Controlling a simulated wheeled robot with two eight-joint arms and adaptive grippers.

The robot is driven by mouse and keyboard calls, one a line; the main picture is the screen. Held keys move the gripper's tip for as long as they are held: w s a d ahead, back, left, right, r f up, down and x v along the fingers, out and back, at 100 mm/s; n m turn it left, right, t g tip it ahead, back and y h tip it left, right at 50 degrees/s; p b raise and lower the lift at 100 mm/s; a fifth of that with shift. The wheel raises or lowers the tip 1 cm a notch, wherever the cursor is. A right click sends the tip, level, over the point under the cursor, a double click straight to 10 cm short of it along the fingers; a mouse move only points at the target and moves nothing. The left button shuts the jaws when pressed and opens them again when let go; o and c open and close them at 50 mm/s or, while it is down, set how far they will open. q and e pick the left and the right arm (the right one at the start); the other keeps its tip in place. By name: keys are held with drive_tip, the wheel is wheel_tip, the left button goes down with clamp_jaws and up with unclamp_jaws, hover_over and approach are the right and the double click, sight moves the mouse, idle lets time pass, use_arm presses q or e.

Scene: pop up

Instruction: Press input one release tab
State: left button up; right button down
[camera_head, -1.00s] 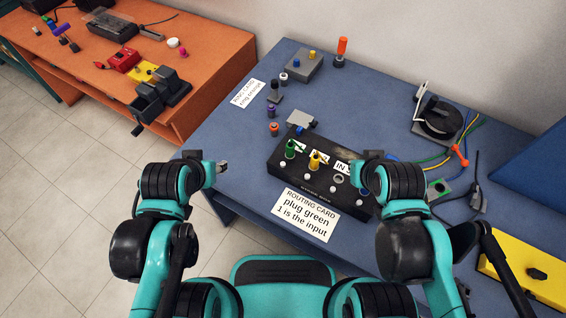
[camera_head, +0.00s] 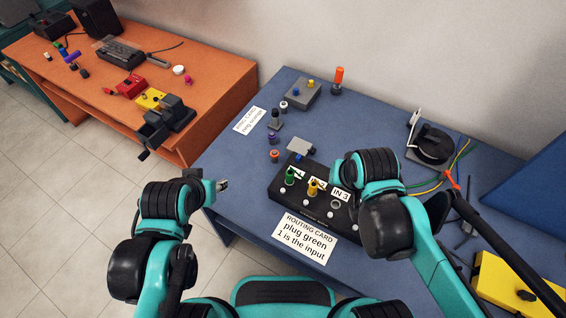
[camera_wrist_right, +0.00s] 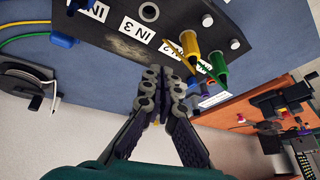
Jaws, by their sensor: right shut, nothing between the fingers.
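The black input box (camera_head: 322,210) stands on the blue table. A green plug (camera_head: 290,177) and a yellow plug (camera_head: 313,187) stand upright in it, left of the IN 3 label (camera_head: 340,195). Small white buttons (camera_head: 282,201) line its front side. My right gripper (camera_wrist_right: 165,88) is shut and empty in the right wrist view, close to the box's label side; the yellow plug (camera_wrist_right: 188,48) and green plug (camera_wrist_right: 217,66) are right of its tips. In the head view my right arm hides this gripper and the box's right end. My left gripper (camera_head: 222,185) hangs left of the box; its jaws are unclear.
A cable reel (camera_head: 430,142) and a yellow case (camera_head: 520,285) stand right.

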drive_tip(key=w+a+r+m+g+p, duration=0.2)
drive_tip(key=w+a+r+g+p, duration=0.15)
drive_tip(key=a+p, duration=0.4)
use_arm(q)
wheel_tip(320, 180, up, 13)
drive_tip(key=p, duration=0.4)
use_arm(e)
drive_tip(key=m+g, duration=0.2)
approach(283, 190)
use_arm(q)
wheel_tip(283, 190, down, 6)
drive_tip(key=b, duration=0.6)
drive_tip(key=shift+f+b, duration=0.2)
drive_tip(key=shift+b, duration=0.2)
use_arm(e)
drive_tip(key=shift+h, duration=0.3)
drive_tip(key=f, duration=0.6)
drive_tip(key=shift+s+a+f, duration=0.15)
drive_tip(key=shift+s+a, duration=0.05)
drive_tip(key=shift+a, duration=0.05)
